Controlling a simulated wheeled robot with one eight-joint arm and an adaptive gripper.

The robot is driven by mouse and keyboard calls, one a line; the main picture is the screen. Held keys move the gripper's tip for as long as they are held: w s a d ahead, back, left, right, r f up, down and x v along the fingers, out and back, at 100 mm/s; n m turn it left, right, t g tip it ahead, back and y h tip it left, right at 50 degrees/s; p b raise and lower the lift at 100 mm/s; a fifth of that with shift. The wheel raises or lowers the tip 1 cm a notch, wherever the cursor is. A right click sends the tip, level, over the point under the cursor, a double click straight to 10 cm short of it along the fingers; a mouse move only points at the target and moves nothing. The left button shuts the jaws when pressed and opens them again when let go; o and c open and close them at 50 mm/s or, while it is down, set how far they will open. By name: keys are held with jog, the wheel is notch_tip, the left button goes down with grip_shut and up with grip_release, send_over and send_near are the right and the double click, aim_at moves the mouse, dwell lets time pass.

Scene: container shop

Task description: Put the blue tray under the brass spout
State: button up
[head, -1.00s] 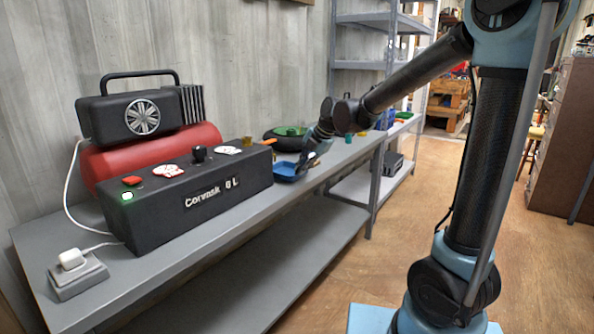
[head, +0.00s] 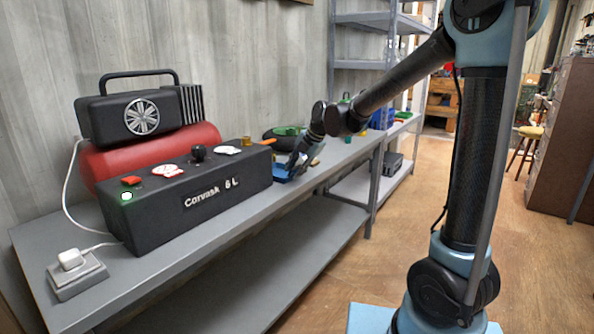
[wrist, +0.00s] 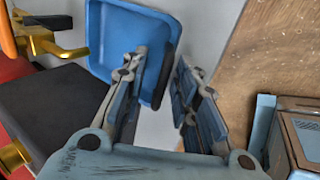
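The blue tray (head: 280,172) sits on the grey bench, off the right end of the black Corvask box. In the wrist view the blue tray (wrist: 130,32) is at the top, with its open inside facing the camera. The brass spout (wrist: 72,52) points toward the tray's left edge in that view; I cannot tell their heights. My gripper (wrist: 160,65) is open, one finger overlapping the tray's inside and the other beyond its right wall. In the head view my gripper (head: 292,170) is at the tray and partly hides it. Contact is unclear.
The black box (head: 190,200) and red tank (head: 150,150) fill the left of the bench. An orange handle (head: 268,141) is at the box's right end. A dark round pan with green inside (head: 283,134) stands behind the tray. The bench front (head: 225,222) is clear.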

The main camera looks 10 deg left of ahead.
jog(key=v, duration=1.2)
jog(key=s+d+f+m+h, duration=0.1)
jog(key=s+d+f+m, duration=0.1)
jog(key=d+m, duration=0.35)
jog(key=s+d+f+m+h, duration=0.1)
jog(key=s+d+m, duration=0.15)
jog(key=d, duration=0.65)
jog(key=s+d+f+m+h, duration=0.1)
jog(key=s+d+f+m, duration=0.7)
jog(key=s+d+m, duration=0.2)
jog(key=s+d+f+m+h, duration=0.2)
jog(key=s+d+f+m, duration=0.6)
jog(key=d+m, duration=0.5)
jog(key=shift+s+d+f+h, duration=0.2)
jog(key=shift+s+f+h, duration=0.1)
jog(key=shift+s, duration=0.6)
